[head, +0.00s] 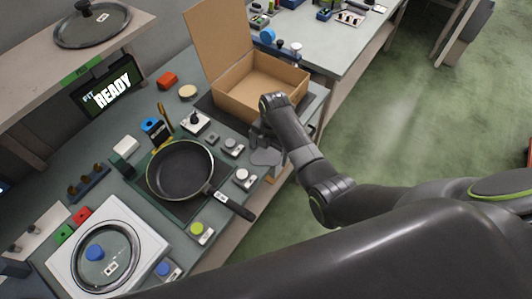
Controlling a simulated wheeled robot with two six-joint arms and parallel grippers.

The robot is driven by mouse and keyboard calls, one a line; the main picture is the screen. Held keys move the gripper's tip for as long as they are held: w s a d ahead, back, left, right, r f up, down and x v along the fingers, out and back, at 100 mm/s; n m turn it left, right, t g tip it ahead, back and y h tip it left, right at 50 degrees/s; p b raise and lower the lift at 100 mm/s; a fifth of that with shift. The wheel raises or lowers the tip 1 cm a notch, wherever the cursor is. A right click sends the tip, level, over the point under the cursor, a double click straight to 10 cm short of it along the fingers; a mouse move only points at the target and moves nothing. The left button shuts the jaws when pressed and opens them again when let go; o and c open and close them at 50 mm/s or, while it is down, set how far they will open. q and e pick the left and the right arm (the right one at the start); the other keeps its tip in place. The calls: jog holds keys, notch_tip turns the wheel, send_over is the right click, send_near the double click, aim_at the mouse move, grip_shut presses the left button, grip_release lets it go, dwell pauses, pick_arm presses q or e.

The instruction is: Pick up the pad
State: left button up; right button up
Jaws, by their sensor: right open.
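My right gripper (258,136) is over the front edge of the bench, just in front of the open cardboard box. It is open, and my wrist partly hides its fingers. A flat grey piece (266,158) lies right below the fingers at the bench edge; it may be the pad, but it is small and partly covered. I cannot tell whether the fingers touch it. A black frying pan (180,170) lies on a dark mat to the left, its handle pointing toward the front edge. My left gripper is not in view.
The open cardboard box (237,94) stands behind my gripper. Small button units (231,147) sit between pan and gripper. A glass lid (103,258) lies on a white plate at lower left. A beige disc (187,91) and a red block (167,79) sit further back.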

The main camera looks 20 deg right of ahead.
jog(key=c, duration=0.8)
jog(key=shift+c, duration=0.3)
